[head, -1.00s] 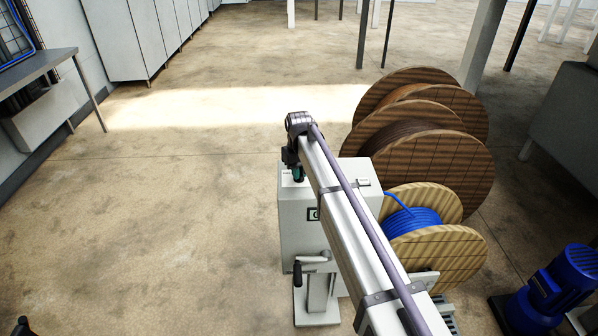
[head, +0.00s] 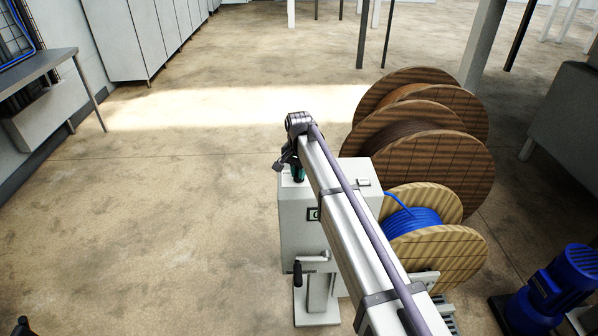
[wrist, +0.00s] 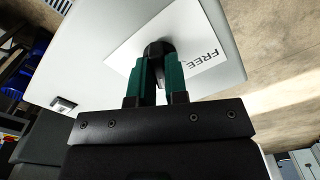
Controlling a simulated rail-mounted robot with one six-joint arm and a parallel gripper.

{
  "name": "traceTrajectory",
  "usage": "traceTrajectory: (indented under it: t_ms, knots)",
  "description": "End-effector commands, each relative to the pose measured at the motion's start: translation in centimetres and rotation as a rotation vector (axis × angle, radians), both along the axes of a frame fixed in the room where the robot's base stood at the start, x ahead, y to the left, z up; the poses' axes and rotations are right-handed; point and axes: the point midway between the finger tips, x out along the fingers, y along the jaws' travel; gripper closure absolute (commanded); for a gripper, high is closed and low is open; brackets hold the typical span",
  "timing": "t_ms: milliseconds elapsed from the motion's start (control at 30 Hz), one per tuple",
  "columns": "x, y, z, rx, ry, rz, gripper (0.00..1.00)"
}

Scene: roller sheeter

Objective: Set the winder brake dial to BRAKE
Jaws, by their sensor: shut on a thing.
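The winder brake dial (wrist: 158,47) is a dark knob on a white label plate (wrist: 125,47) on top of the pale cabinet, seen in the wrist view. The word FREE is printed to the right of the knob, turned in the picture. My gripper (wrist: 159,68) has green fingers closed on the knob from both sides. The BRAKE marking is not visible; the fingers and gripper body cover part of the plate. In the head view my gripper (head: 298,173) is at the top of the winder cabinet (head: 300,225), and the knob is hidden.
A crank handle (head: 298,272) sticks out at the cabinet's front. A spool of blue cable (head: 440,250) and large wooden reels (head: 440,150) stand to the right. A blue motor (head: 560,285) is at lower right. The floor to the left is clear.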

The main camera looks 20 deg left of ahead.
Motion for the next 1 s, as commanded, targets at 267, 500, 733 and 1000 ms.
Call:
traceTrajectory:
  t_ms: [267,500,733,1000]
  knots:
    - [-0.13,-0.07,-0.06,-0.002,0.002,-0.11,1.0]
    - [-0.15,-0.08,-0.07,-0.002,0.003,-0.138,1.0]
    - [-0.16,-0.08,-0.07,-0.002,0.003,-0.138,1.0]
    - [-0.12,-0.06,-0.05,-0.002,0.002,-0.137,0.68]
